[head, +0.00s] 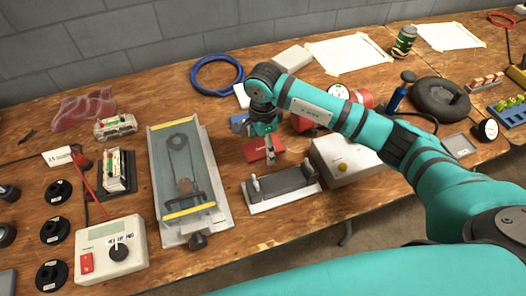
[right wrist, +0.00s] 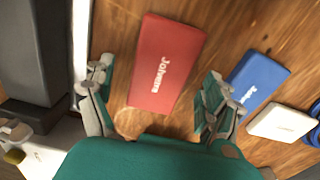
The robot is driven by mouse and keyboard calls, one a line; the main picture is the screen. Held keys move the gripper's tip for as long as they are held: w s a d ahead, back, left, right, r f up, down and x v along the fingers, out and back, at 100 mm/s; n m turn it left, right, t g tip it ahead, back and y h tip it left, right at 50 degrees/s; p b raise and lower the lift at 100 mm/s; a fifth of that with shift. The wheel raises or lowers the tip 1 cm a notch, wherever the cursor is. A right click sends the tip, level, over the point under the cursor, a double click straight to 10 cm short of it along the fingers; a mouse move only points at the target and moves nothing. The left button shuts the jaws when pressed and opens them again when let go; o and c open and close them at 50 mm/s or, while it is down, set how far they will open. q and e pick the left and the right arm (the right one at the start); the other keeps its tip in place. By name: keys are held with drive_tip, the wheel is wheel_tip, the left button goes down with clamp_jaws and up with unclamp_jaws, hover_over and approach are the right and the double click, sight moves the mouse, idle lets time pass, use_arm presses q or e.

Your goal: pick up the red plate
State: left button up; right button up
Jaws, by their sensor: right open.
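The red plate (head: 258,149) is a flat rectangular piece with white lettering, lying on the wooden table in the middle of the head view. It also shows in the right wrist view (right wrist: 167,65), whole and unobstructed. My right gripper (head: 268,150) is over the plate in the head view and hides part of it. In the right wrist view its two fingers (right wrist: 156,96) are spread apart, one on each side of the plate's near end, with nothing between them gripped. My left gripper is not in view.
A blue plate (right wrist: 257,83) and a white block (right wrist: 281,123) lie right of the red plate in the wrist view. A grey device on a white base (head: 283,187) stands close in front. A glass-topped tray (head: 168,146) is to the left. A white box (head: 345,168) stands right.

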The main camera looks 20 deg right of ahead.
sight(263, 147)
drive_tip(key=shift+f, duration=0.2)
drive_tip(key=shift+c, duration=0.2)
drive_tip(key=c, duration=1.3)
wheel_tip(263, 147, up, 10)
drive_tip(key=shift+b, duration=0.3)
